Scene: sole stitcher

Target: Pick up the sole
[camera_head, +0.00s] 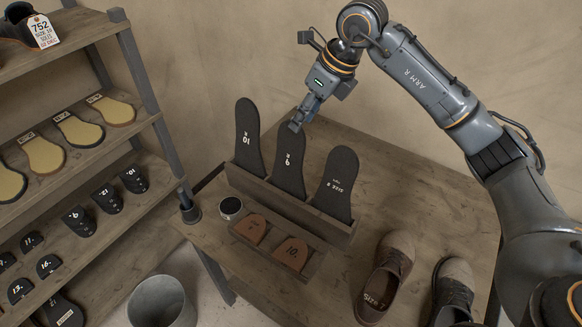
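Three dark soles stand upright in a wooden rack (290,206) on the table: one marked 10 (248,138) at left, one marked 9 (289,165) in the middle, and one marked size 8 (336,185) at right. My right gripper (296,126) points down at the top end of the middle sole. Its fingertips overlap that top edge in the picture. I cannot tell whether they touch or grip it. The sole's lower end is hidden in the rack. My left gripper is not in view.
A small tray (277,249) with brown heel pieces and a round tin (230,206) sit before the rack. Brown shoes (385,275) stand at the table's right. A shelf (95,145) with more soles is at left, a grey bucket (162,302) below.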

